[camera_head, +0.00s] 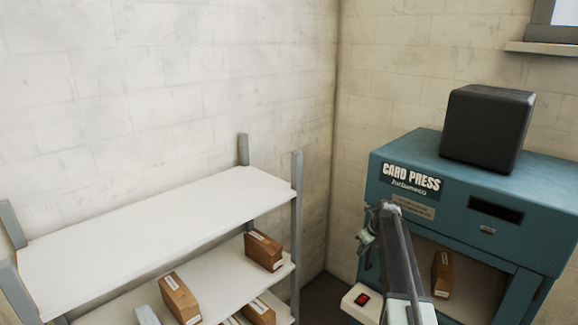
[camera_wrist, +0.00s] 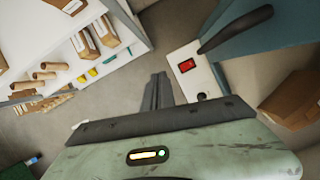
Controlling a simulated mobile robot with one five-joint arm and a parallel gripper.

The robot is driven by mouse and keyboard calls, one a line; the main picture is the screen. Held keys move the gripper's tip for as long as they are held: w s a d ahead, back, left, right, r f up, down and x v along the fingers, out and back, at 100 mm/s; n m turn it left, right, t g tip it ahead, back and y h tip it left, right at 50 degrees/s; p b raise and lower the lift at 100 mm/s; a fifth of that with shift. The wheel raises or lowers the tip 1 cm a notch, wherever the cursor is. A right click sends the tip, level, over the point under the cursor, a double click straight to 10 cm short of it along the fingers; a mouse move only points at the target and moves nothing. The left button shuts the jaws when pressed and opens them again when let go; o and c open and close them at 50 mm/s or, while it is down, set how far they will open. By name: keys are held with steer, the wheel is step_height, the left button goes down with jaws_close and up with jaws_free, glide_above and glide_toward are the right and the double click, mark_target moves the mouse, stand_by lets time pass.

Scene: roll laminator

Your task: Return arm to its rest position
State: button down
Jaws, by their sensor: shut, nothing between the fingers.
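My gripper (camera_wrist: 158,80) shows in the wrist view as dark fingers, close together and empty, above the grey floor. Part of my arm (camera_head: 398,255) rises in front of the teal card press (camera_head: 480,190) in the head view. It is raised, and I cannot tell which joint its top end is. A white box with a red switch (camera_head: 361,300) stands low beside the press; the same red switch (camera_wrist: 187,65) is right of my fingers in the wrist view, apart from them.
A white shelf unit (camera_head: 150,225) holds brown boxes (camera_head: 180,298) on its lower level. A black box (camera_head: 487,128) sits on the press. A brown box (camera_head: 442,273) is in the press opening. A black handle (camera_wrist: 235,28) is near the switch. Bare floor (camera_wrist: 165,30) lies between.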

steer(key=s+a+f+n+g+b, duration=0.1)
steer(key=s+a+f+n+b, duration=0.15)
steer(key=s+a+n, duration=0.45)
steer(key=s+a+f+n+g+b, duration=0.1)
steer(key=s+a+f+n+b, duration=0.2)
steer(key=s+a, duration=0.75)
steer(key=s+f+n+g+h, duration=0.1)
steer(key=s+f+n+h, duration=0.1)
steer(key=s+n, duration=1.2)
steer(key=n, duration=0.6)
steer(key=shift+a+f+n, duration=0.25)
steer(key=shift+a+n, duration=0.1)
steer(key=shift+n, duration=0.05)
steer(key=shift+d, duration=0.1)
